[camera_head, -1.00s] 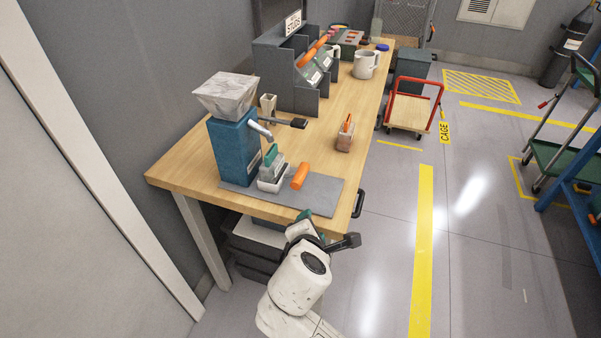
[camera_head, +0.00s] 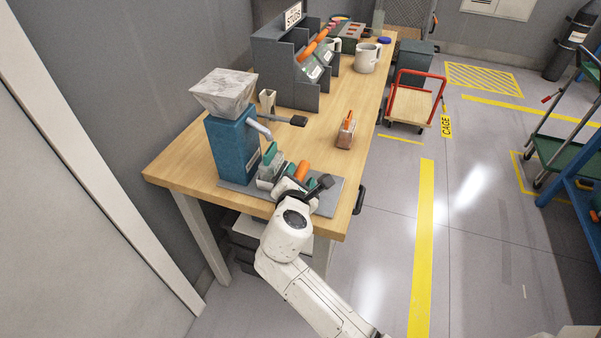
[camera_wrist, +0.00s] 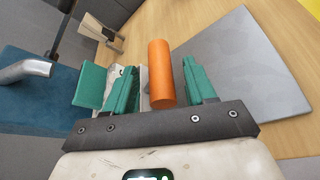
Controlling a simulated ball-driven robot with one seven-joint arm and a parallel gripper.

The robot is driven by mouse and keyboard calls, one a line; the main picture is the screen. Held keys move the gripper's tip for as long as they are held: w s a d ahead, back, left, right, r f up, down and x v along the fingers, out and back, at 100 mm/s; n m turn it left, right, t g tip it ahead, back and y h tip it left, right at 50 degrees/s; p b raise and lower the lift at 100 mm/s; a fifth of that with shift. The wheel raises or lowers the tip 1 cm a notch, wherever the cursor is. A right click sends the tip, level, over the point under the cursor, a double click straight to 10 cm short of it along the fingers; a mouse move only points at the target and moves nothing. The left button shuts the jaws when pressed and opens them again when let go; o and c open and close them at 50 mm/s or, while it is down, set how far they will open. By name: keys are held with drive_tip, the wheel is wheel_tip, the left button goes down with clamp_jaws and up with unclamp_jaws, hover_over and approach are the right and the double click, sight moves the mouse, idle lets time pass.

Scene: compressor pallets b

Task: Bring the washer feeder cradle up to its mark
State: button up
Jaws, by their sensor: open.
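The washer feeder (camera_head: 232,148) is a blue box with a pale hopper (camera_head: 224,93) on top and a bent grey spout (camera_head: 259,129). The cradle (camera_head: 266,172), pale with a green block and an orange handle (camera_head: 302,169), sits by its foot on a grey mat (camera_head: 330,195). In the wrist view the orange handle (camera_wrist: 161,72) stands between the green fingers of my open gripper (camera_wrist: 160,88), with a gap on the right. Contact on the left cannot be told. In the head view my wrist partly hides my gripper (camera_head: 297,184) and the cradle. I cannot make out the mark.
A dark-tipped lever (camera_head: 297,121) sticks out from the feeder. A small orange-topped container (camera_head: 346,132) stands on the wooden table (camera_head: 318,143). A grey rack (camera_head: 280,80) and a mug (camera_head: 367,58) are farther back.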

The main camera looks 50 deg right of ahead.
drive_tip(key=shift+x, duration=1.25)
drive_tip(key=shift+c, duration=0.3)
clamp_jaws()
